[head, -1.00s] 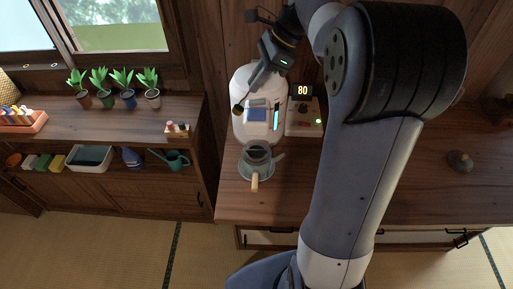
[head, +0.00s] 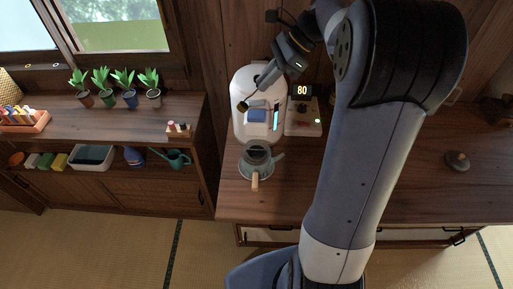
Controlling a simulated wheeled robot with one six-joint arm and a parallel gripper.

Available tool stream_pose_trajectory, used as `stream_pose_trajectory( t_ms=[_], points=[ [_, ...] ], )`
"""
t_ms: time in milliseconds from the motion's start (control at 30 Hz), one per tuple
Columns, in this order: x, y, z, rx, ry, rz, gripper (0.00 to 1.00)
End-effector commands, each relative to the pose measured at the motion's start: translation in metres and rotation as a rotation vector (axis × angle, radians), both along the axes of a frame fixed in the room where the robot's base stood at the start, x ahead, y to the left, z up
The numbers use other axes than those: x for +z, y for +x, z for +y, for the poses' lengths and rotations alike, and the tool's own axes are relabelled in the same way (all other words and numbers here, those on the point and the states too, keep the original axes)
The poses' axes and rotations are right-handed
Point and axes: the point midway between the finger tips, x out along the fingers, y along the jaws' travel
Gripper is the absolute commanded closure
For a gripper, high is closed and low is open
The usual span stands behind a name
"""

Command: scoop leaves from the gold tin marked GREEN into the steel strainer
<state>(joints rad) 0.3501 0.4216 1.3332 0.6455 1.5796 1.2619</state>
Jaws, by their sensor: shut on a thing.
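The strainer (head: 257,154) appears as a dark round bowl on top of a grey-green pot (head: 257,170), with a light wooden handle pointing to the front. The scoop is behind the strainer and apart from it. I cannot make out the gold tin marked GREEN; my arm covers much of the counter.
A dark lidded object (head: 458,161) sits far right. The counter's front left is clear.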

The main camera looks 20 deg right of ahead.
Motion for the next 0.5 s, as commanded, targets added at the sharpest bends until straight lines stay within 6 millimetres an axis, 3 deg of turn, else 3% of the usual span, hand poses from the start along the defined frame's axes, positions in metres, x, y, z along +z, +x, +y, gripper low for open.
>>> stream_pose_trajectory(
  t_ms=[500],
  points=[
    [-0.0030,-0.0006,-0.0082,-0.001,0.070,-0.006,1.00]
  ],
)
